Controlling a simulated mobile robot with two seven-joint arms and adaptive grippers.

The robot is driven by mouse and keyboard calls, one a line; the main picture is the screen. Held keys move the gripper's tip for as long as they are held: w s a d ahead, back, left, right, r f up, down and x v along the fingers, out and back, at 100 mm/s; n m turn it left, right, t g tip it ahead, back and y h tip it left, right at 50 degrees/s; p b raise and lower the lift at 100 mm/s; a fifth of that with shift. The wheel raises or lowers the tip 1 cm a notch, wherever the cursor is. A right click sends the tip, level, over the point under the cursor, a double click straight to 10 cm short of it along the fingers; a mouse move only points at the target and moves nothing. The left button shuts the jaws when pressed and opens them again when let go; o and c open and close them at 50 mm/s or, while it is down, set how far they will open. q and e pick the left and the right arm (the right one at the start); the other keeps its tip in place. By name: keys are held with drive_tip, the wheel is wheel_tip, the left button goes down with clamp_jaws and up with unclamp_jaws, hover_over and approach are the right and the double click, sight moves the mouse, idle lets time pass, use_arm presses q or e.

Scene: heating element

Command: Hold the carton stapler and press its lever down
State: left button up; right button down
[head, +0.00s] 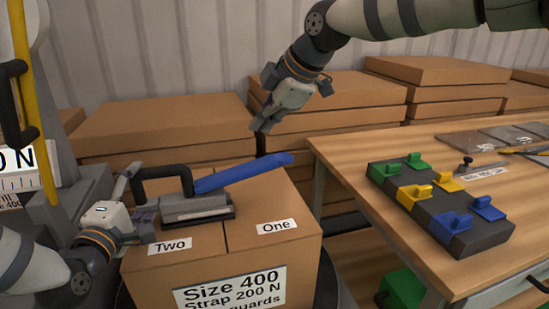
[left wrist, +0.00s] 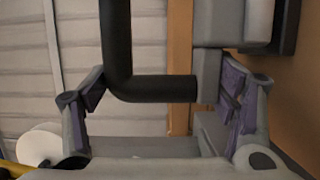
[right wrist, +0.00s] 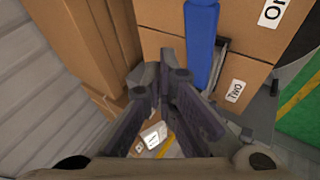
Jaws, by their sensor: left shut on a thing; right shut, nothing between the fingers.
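The carton stapler (head: 196,208) rests on top of a cardboard carton (head: 222,262), with a grey body, a black handle (head: 163,171) and a raised blue lever (head: 243,172) pointing right. My left gripper (head: 143,196) is shut on the stapler at its handle end. In the left wrist view, the black handle (left wrist: 118,60) runs between the fingers. My right gripper (head: 262,122) is shut and empty, above and behind the lever, apart from it. In the right wrist view, the blue lever (right wrist: 200,45) lies beyond the fingertips.
Stacked flat cartons (head: 165,125) stand behind. A wooden table (head: 350,225) at right holds a dark block with green, yellow and blue clips (head: 455,222). A yellow pole (head: 20,60) and grey machine stand at left. The air above the lever is free.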

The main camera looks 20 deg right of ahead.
use_arm(q)
drive_tip(key=shift+s+d+f, duration=0.1)
drive_tip(key=shift+f, duration=0.05)
use_arm(e)
drive_tip(key=w+a+r+m+t+y, duration=0.1)
drive_tip(key=a+r+m+t+y, duration=0.5)
drive_tip(key=r, duration=0.5)
drive_tip(key=w+d+r+m+t+h, duration=0.1)
drive_tip(key=d+r+m+t+h, duration=0.15)
drive_tip(key=r+m, duration=0.2)
drive_tip(key=s+d+f+m+g+h, duration=0.6)
drive_tip(key=s+d+f+m+h, duration=0.1)
drive_tip(key=s+d+f, duration=0.2)
drive_tip(key=shift+s+f+m, duration=0.15)
drive_tip(key=shift+f+m, duration=0.2)
drive_tip(key=shift+f, duration=0.15)
